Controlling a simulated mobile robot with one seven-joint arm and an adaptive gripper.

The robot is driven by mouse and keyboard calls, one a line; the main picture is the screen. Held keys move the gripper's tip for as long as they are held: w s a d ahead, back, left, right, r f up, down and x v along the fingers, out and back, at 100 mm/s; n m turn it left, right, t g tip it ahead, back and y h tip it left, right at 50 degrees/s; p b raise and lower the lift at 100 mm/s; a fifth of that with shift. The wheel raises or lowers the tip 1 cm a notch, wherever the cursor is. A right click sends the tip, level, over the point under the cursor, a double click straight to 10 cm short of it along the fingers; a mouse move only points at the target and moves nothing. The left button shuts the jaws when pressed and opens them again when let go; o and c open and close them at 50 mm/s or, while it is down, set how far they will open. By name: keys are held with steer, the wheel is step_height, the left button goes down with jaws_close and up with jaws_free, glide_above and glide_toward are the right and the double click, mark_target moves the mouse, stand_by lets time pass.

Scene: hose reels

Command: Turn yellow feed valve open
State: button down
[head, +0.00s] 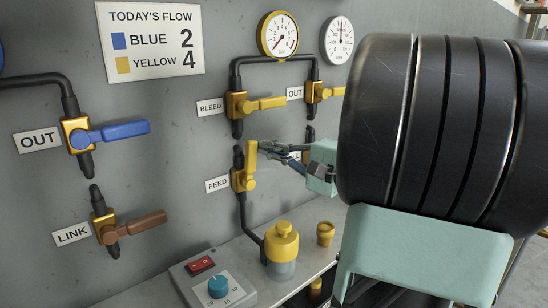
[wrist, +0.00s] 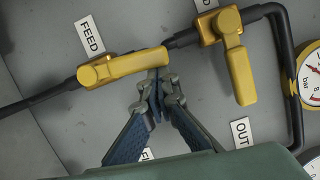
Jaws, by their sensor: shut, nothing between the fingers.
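The yellow feed valve (head: 239,180) is on the wall beside the FEED label (head: 218,184). Its yellow handle (head: 251,160) points up, roughly along the pipe. In the wrist view the feed valve (wrist: 97,73) has its handle (wrist: 135,66) lying along the pipe line to the right. My gripper (head: 264,147) is at the right side of the handle near its free end. In the wrist view my gripper's tips (wrist: 157,84) are together, just below the handle's end. They are at or very near its edge; contact cannot be told. Nothing is held.
The BLEED valve (head: 237,104) is just above, its handle pointing right. A yellow OUT valve (head: 313,92) is further right. A yellow-capped bottle (head: 282,245) and a red-switch box (head: 212,283) stand below. A flow sign (head: 150,41) reads blue 2, yellow 4.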

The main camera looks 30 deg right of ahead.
steer(key=shift+a+r, duration=0.15)
steer(key=shift+a, duration=0.4)
stand_by(0.4)
